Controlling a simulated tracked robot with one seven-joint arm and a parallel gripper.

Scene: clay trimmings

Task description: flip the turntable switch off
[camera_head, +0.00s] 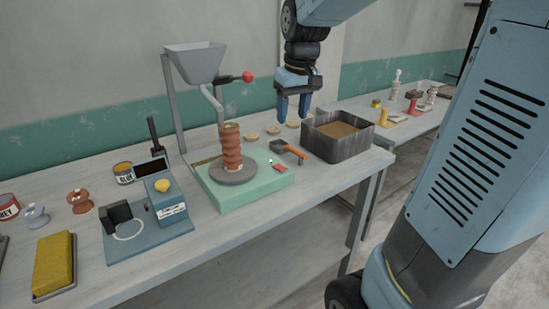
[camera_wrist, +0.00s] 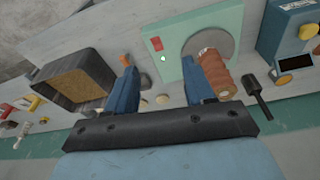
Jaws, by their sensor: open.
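The turntable (camera_head: 250,190) is a pale green box with a grey disc (camera_head: 233,173) bearing a ridged brown clay column (camera_head: 231,148). Its small red switch (camera_head: 281,169) sits on the top at the right, beside a lit green lamp (camera_head: 270,160). The wrist view also shows the switch (camera_wrist: 156,44) and the lamp (camera_wrist: 163,59). My gripper (camera_head: 294,121) is open and empty, with blue fingers pointing down above the table, behind and above the switch. In the wrist view the switch appears between and beyond the fingertips (camera_wrist: 159,62). I cannot tell which way the switch is tipped.
A dark bin of brown material (camera_head: 338,143) stands right of the turntable. An orange-handled tool (camera_head: 289,150) lies between them. A grey hopper (camera_head: 195,63) with a red-knobbed lever (camera_head: 248,76) rises behind left. Several pale discs (camera_head: 272,130) lie at the back.

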